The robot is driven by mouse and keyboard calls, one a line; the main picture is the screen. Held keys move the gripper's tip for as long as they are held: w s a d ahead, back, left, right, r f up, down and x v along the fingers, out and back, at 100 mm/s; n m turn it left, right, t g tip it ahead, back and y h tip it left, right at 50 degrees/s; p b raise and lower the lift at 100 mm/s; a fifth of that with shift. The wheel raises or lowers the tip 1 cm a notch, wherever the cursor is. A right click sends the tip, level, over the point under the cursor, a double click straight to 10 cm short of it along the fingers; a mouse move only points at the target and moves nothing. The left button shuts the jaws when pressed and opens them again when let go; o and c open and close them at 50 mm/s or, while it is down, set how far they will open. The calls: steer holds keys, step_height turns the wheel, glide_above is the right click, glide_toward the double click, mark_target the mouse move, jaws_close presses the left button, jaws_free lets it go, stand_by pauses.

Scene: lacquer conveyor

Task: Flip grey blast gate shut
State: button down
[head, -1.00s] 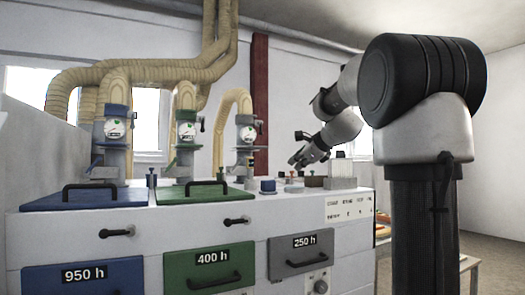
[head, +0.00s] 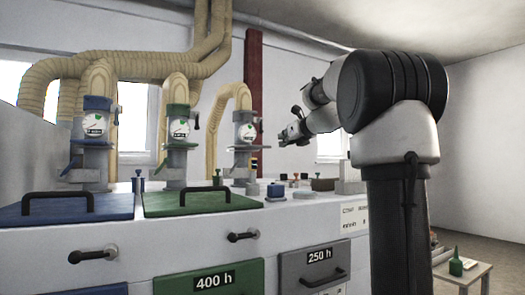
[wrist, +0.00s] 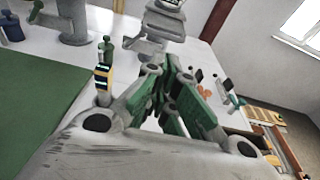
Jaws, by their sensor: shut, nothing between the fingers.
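The grey blast gate (head: 246,146) is a flat grey plate on the right-hand duct, under a round white gauge (head: 247,132). In the head view my gripper (head: 286,136) is to the right of the gate, at about its height, with a visible space between them. The wrist view shows a grey fitting (wrist: 165,20) at the top, beyond my fingers, which looks like the base of this duct. My gripper (wrist: 180,75) is shut and empty there, its green-padded fingers close together. The exact position of the gate's plate is too small to tell.
The blue gate (head: 88,144) and green gate (head: 176,146) stand on ducts to the left. A blue lid (head: 65,209) and a green lid (head: 200,200) with black handles cover the counter in front. Small knobs and blocks (head: 323,184) stand at the counter's right.

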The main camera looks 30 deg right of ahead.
steer(key=shift+w, duration=0.1)
steer(key=w+f, duration=0.2)
steer(key=w, duration=1.1)
steer(key=shift+w+a+f, duration=0.2)
steer(key=shift+a+f, duration=0.05)
steer(key=shift+f, duration=0.1)
